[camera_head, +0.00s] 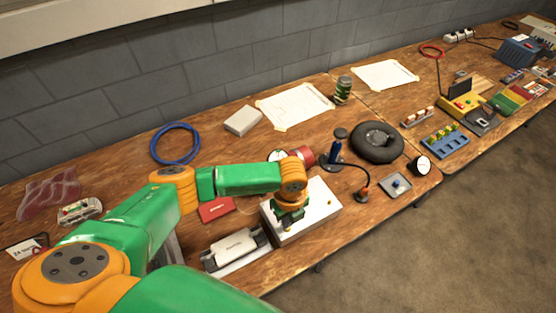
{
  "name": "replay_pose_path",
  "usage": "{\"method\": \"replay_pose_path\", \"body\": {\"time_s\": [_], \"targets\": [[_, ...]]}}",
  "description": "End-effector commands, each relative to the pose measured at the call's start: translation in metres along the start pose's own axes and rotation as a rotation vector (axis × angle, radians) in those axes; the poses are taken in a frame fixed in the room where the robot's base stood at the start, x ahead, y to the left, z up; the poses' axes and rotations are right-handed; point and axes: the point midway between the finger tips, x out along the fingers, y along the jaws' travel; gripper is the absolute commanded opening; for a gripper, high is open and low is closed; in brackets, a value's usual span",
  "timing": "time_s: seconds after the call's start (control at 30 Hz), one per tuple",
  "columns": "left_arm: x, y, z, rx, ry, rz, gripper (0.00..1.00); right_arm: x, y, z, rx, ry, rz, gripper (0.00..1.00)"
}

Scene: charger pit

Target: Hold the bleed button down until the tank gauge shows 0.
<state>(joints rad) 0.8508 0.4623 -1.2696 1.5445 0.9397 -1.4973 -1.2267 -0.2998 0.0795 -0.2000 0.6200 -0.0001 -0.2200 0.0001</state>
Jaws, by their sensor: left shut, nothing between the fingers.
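My left arm reaches in from the lower left, and its gripper (289,220) points down over a white box (318,212) on the bench. The gripper is shut with nothing between its fingers. Its tips are at or just above the box top; I cannot tell whether they touch. The bleed button is not visible, and the gripper covers part of the box top. A red cylinder (302,155), perhaps the tank, shows behind my wrist. A pale round dial (277,156) beside it is partly hidden, and its reading is too small to tell. My right gripper is not in view.
A blue hand pump (336,148), a black tyre-like ring (377,142) and another dial (422,165) stand to the right. A black-ended device (235,247) and a red card (215,210) lie left of the box. Papers (295,105) lie behind.

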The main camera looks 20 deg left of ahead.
Motion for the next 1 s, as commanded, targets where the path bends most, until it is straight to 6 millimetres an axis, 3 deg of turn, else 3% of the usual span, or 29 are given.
{"method": "replay_pose_path", "body": {"time_s": [0.6,1.0], "targets": [[0.02,0.0,0.0,0.0,0.0,0.001,0.0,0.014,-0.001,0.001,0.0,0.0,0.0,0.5],[0.019,0.0,0.0,0.0,0.0,0.001,0.0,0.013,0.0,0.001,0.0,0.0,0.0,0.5]]}}
